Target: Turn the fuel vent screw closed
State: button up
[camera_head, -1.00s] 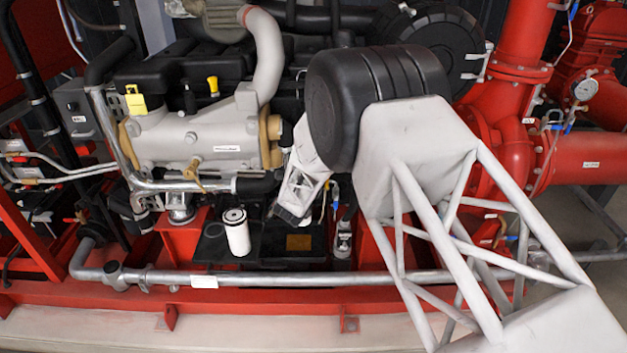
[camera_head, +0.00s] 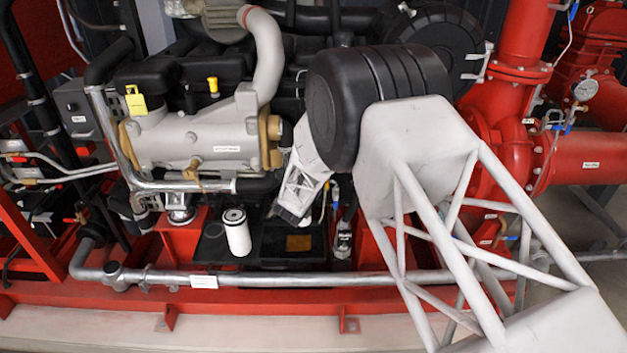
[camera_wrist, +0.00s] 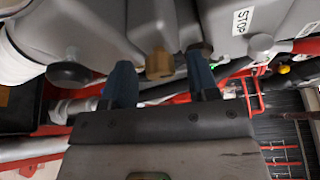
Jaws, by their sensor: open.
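In the wrist view, a tan, brass-coloured knob (camera_wrist: 160,65) sticks out below a grey housing; it looks like the fuel vent screw, but I cannot be sure. My gripper (camera_wrist: 161,72) is open, with one blue finger on each side of the knob. The fingers look apart from it, though depth is hard to judge. In the head view, my wrist hangs in front of the engine's right end, and its fingers are too hidden to make out. The grey engine block (camera_head: 200,140) has a tan handle (camera_head: 192,175) low on its front.
A white filter canister (camera_head: 236,232) stands left of my wrist. A metal pipe (camera_head: 250,280) runs along the red base frame below. In the wrist view, a black round knob (camera_wrist: 70,73) sits left of the fingers and a grey knob (camera_wrist: 261,43) right, near a STOP label (camera_wrist: 242,20).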

jog(key=shift+s, duration=0.1)
jog(key=v, duration=0.7)
jog(key=shift+s+a, duration=0.15)
jog(key=shift+s, duration=0.1)
dwell(0.4)
jog(key=s+d+r+n+g+y, duration=0.1)
jog(key=s+d+r+n+y, duration=0.1)
jog(key=s+r+n, duration=0.35)
jog(key=s+d+r+n+g+y, duration=0.2)
jog(key=r+n+y, duration=0.1)
jog(key=r, duration=0.6)
jog(key=s+d+r+n+g+y, duration=0.1)
jog(key=s+d+r+n+y, duration=0.2)
jog(key=r, duration=0.4)
jog(key=s+d+r+n+g, duration=0.2)
jog(key=s+d+n+g, duration=0.1)
jog(key=s, duration=1)
jog(key=s+d+r+n+g+h, duration=0.1)
jog(key=s+d+n+g, duration=0.2)
jog(key=s, duration=1)
jog(key=s+d+r+n+g+h, duration=0.1)
jog(key=s+d+r+n+g, duration=0.1)
jog(key=s+d+n, duration=0.5)
jog(key=s+g, duration=0.1)
jog(key=s, duration=0.5)
jog(key=shift+s+d+r, duration=0.2)
jog(key=shift+s+r, duration=0.05)
jog(key=shift+r, duration=0.15)
jog(key=shift+n, duration=0.25)
